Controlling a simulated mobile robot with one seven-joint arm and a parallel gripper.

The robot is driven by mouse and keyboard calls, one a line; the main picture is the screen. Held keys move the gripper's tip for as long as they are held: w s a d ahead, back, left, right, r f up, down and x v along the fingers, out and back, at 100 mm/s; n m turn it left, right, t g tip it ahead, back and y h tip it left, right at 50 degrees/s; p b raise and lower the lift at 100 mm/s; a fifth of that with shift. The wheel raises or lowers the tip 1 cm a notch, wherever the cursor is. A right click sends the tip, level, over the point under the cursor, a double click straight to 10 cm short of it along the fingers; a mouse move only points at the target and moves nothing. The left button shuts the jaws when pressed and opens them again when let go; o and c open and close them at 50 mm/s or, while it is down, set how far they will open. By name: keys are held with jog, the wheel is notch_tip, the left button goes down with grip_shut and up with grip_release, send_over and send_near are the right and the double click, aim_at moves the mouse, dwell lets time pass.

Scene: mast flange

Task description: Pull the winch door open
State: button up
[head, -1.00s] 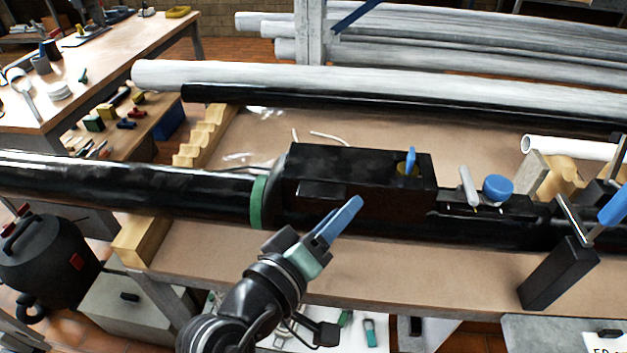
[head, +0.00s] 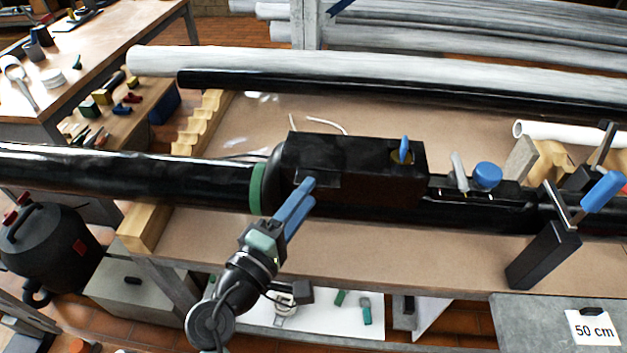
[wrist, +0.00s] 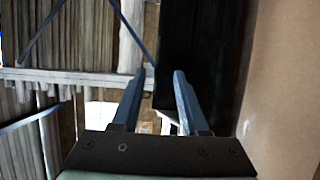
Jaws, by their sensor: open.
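A black winch housing (head: 350,150) sits on the black mast (head: 110,176), right of a green ring (head: 256,187). The winch door is hard to make out against the dark housing; a thin panel edge shows near its lower left front. My gripper (head: 309,190) has blue fingers, open and empty, in front of the housing's lower left part. Its fingertips overlap the housing in the picture; I cannot tell whether they touch. In the wrist view the gripper (wrist: 160,76) shows both fingers apart with nothing between them, beside a dark surface (wrist: 190,40).
A blue-handled clamp (head: 600,192) stands at the right. A blue knob (head: 487,176) and a pale lever (head: 460,172) sit on the mast right of the housing. A black vacuum (head: 48,255) stands at the left.

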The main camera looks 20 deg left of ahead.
aim_at(338, 163)
jog(key=shift+w+d, duration=0.2)
jog(key=shift+w, duration=1.5)
grip_shut()
